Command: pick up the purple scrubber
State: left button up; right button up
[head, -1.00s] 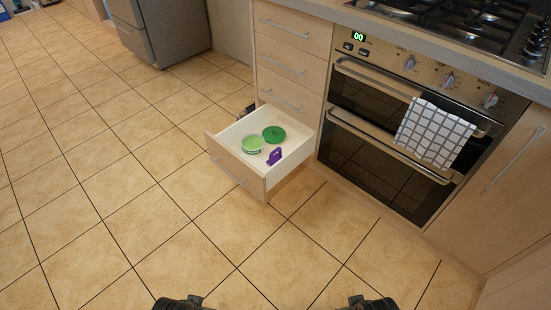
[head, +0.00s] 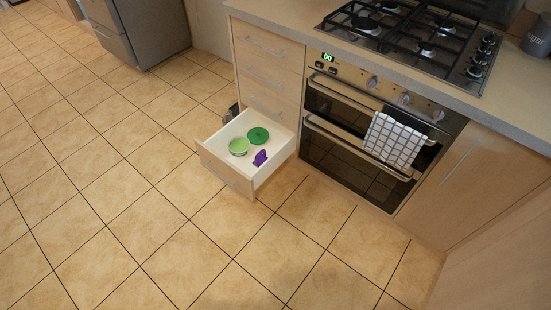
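The purple scrubber (head: 260,158) lies in the open bottom drawer (head: 226,171), near the drawer's right side wall. In the same drawer are a light green round container (head: 238,146) and a dark green round lid (head: 258,135). They sit behind and to the left of the scrubber. Neither of my grippers is in the head view now.
The drawer sticks out from the wooden cabinet (head: 268,72) below the worktop. To its right is a double oven (head: 350,150) with a checked towel (head: 394,139) on its handle, under a gas hob (head: 420,45). The tiled floor (head: 150,220) in front is clear.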

aim_at(261, 157)
jog(key=i+j+z, duration=0.15)
jog(key=z, duration=0.3)
jog(key=j+z, duration=0.45)
jog(key=i+j+z, duration=0.1)
jog(key=z, duration=0.35)
jog(key=j, duration=0.1)
